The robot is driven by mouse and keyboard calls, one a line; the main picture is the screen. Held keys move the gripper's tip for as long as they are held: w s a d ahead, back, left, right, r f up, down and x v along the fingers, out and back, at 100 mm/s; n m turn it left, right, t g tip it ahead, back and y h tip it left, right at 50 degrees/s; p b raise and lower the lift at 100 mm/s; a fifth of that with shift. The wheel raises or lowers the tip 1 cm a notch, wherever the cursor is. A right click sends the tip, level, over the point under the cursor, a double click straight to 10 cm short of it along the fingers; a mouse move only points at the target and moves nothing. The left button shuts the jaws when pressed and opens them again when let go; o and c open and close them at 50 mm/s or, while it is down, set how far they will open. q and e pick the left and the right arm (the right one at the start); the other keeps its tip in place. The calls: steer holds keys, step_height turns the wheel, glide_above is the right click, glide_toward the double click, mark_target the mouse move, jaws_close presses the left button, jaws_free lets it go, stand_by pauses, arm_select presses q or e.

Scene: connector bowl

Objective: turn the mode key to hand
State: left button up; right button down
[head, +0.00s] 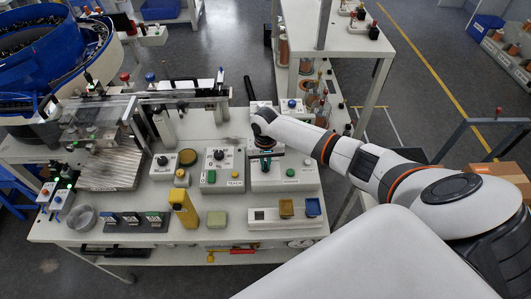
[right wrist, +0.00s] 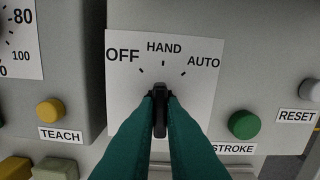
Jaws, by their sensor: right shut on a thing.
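The mode key (right wrist: 160,115) is a dark knob on a white plate (right wrist: 130,95) marked OFF, HAND and AUTO in the right wrist view. My right gripper (right wrist: 160,98) is shut on it, with one teal finger on each side. The key stands about upright in the picture, its tip toward the HAND mark (right wrist: 163,63). The fingers hide part of the key. In the head view my right gripper (head: 265,153) reaches down over the grey control box (head: 300,183), and the key is hidden there. My left gripper is not in view.
A green STROKE button (right wrist: 244,124) and a pale RESET button (right wrist: 309,90) sit right of the key. A yellow TEACH button (right wrist: 49,111) is on the neighbouring box at left.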

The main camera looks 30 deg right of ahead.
steer(key=shift+m+p, duration=0.3)
steer(key=shift+m, duration=0.1)
steer(key=c, duration=1.5)
jaws_free()
steer(key=shift+r, duration=0.15)
step_height(320, 180, up, 12)
steer(key=shift+f+b, duration=0.1)
steer(key=shift+b, duration=1.05)
steer(key=shift+f, duration=0.1)
